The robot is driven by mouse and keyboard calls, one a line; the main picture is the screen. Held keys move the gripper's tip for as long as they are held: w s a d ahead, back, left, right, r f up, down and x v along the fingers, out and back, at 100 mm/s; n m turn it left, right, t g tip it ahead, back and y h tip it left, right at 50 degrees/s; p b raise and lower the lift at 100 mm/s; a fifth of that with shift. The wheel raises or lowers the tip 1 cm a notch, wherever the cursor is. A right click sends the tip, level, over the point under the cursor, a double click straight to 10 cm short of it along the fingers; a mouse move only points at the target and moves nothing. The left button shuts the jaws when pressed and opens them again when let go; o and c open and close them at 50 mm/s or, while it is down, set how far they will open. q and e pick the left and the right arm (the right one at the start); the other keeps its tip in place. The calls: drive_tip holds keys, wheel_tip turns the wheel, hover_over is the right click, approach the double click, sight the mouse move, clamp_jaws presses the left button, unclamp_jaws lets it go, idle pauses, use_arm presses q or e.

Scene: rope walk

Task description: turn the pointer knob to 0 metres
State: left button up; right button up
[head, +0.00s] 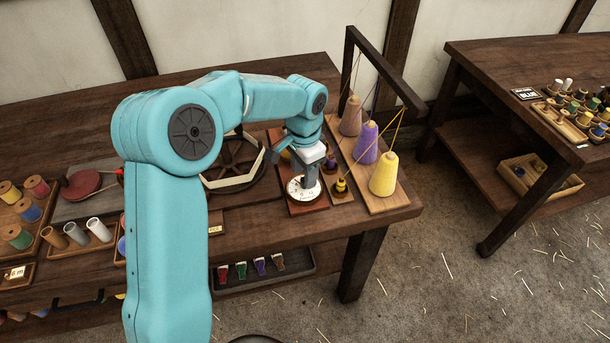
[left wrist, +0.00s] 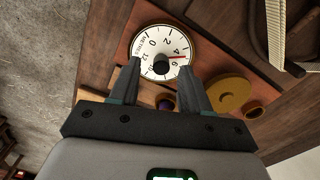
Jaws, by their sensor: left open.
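The white round dial (head: 296,190) sits on a reddish wooden board on the bench. In the left wrist view the dial (left wrist: 160,34) shows numbers from 0 to 12 around a black knob (left wrist: 161,67). A red pointer (left wrist: 178,57) points to the picture's right, near 6, between 4 and 6. My left gripper (head: 311,177) is over the dial, pointing down. In the left wrist view my left gripper (left wrist: 160,70) is open, one finger on each side of the knob. I cannot tell whether the fingers touch it. My right gripper is not in view.
Yarn cones (head: 383,175) stand on a board right of the dial, under a dark wooden frame (head: 386,72). A spoked wheel (head: 232,160) lies to the left. A small stacked spool (head: 341,188) is close to the gripper. Several spools fill the bench's left end.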

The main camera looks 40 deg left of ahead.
use_arm(q)
wheel_tip(320, 180, down, 2)
drive_tip(key=shift+w, duration=0.15)
clamp_jaws()
drive_tip(key=shift+n, duration=0.3)
